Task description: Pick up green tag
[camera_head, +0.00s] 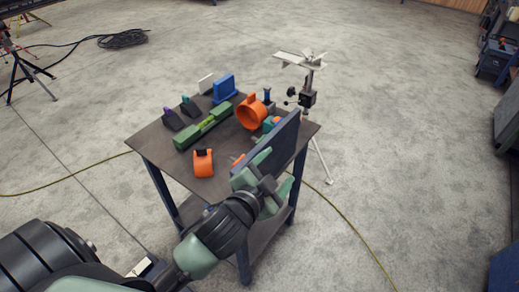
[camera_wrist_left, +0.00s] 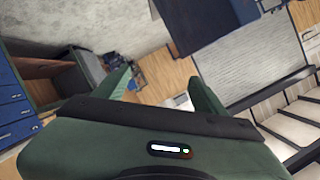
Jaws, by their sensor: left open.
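A small dark green tag (camera_head: 186,101) sits with a dark wedge-shaped body at the back left of the table (camera_head: 222,183), next to a purple one. It is small and its details are hard to tell. My left gripper (camera_head: 268,168) is at the table's front right, in front of an upright dark panel and well to the right of the tag. In the left wrist view my left gripper (camera_wrist_left: 160,88) has its two green fingers apart with nothing between them. The tag is not seen in that view. My right gripper is not in view.
A green bar (camera_head: 203,126) lies mid-table. An orange ring (camera_head: 251,113), a blue block (camera_head: 224,89), a purple tag (camera_head: 169,114) and an orange piece (camera_head: 203,163) stand around it. The upright dark panel (camera_head: 284,137) is at the right. A stand (camera_head: 307,98) is behind.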

